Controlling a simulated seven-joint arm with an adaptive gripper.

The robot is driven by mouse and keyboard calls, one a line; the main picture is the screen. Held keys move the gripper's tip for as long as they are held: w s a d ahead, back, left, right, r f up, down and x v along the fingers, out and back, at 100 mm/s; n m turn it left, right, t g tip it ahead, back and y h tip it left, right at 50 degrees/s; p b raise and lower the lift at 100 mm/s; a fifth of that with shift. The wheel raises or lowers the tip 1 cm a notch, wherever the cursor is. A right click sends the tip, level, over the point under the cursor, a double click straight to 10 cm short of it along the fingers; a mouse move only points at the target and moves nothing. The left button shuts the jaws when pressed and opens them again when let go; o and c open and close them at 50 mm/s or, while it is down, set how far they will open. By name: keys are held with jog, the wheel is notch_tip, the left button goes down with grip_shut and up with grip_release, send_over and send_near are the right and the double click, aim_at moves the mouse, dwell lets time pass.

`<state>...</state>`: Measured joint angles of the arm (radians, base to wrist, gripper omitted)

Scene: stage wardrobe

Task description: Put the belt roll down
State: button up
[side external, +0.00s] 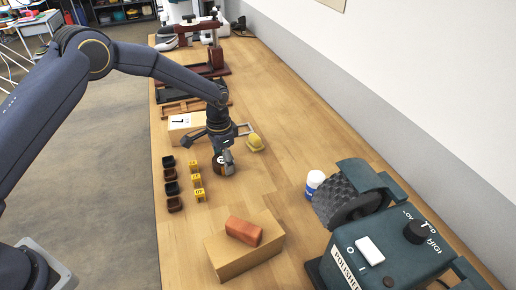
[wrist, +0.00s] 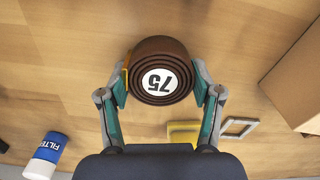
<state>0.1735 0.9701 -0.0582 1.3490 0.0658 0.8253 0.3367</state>
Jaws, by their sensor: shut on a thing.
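In the side external view my gripper (side external: 223,160) points down over the wooden table, and the belt roll (side external: 218,165) shows partly behind the fingers. It is at or just above the tabletop; I cannot tell whether it touches.
Small dark cups (side external: 171,188) and yellow numbered blocks (side external: 197,181) stand in rows to the left. A yellow object (side external: 255,142) lies behind right. A cardboard box (side external: 240,262) bears an orange block (side external: 243,231). A white-and-blue bottle (side external: 314,182) stands by the polisher (side external: 385,250).

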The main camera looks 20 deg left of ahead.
jog(key=o, duration=1.2)
jog(key=shift+f, duration=0.1)
